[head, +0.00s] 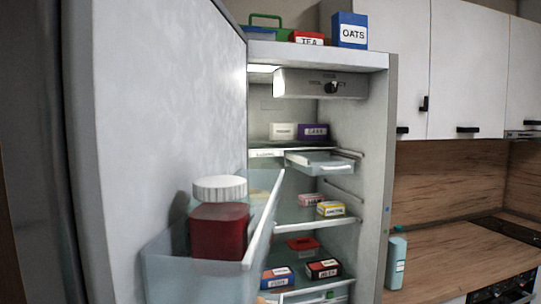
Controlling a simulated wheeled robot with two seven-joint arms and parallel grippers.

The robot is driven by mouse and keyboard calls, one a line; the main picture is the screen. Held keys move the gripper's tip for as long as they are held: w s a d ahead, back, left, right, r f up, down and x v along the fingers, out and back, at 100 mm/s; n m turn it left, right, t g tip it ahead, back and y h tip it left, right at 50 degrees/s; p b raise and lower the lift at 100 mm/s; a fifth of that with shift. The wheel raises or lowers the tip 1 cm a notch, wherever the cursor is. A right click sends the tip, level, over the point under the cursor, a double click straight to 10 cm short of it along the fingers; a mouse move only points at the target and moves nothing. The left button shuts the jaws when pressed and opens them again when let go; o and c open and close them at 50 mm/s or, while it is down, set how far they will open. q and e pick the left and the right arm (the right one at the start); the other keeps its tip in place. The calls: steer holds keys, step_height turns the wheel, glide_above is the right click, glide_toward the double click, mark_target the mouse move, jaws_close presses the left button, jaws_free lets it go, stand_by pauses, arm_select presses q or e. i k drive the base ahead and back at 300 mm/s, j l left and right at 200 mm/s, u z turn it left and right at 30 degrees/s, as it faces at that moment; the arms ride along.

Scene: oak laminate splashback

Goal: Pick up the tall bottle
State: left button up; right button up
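A pale blue-green bottle (396,264) with a narrower top stands upright on the wooden counter, close beside the fridge's right side wall. It is the tallest bottle-like shape I see on the counter. A wide red jar (218,231) with a white ridged lid (219,188) stands in the clear bin of the open fridge door, much nearer to me. Neither of my grippers is in view, and nothing is seen holding either container.
The fridge door (165,110) is open on the left. Boxes, including an OATS box (349,30), sit on top of the fridge (372,58). Small boxes lie on its shelves (290,214). The wooden counter (455,255) is clear between the bottle and the cooktop (515,231).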

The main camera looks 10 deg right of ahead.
mark_target(398, 242)
steer(key=z, duration=1.3)
steer(key=u, duration=1.8)
steer(key=l+u, duration=0.3)
steer(key=u, duration=0.2)
steer(key=l+u, duration=0.3)
steer(key=u, duration=0.2)
steer(key=k+l+u, duration=0.1)
steer(key=l+u, duration=0.2)
steer(key=u, duration=0.15)
steer(key=k+l+u, duration=0.1)
steer(key=l+u, duration=0.2)
steer(key=u, duration=0.2)
steer(key=k+l+u, duration=0.65)
steer(key=k+u, duration=0.35)
steer(key=k+z, duration=0.45)
steer(key=k+l+z, duration=0.2)
steer(key=z, duration=0.25)
steer(key=k+l+z, duration=0.25)
steer(key=z, duration=0.15)
steer(key=k, duration=0.05)
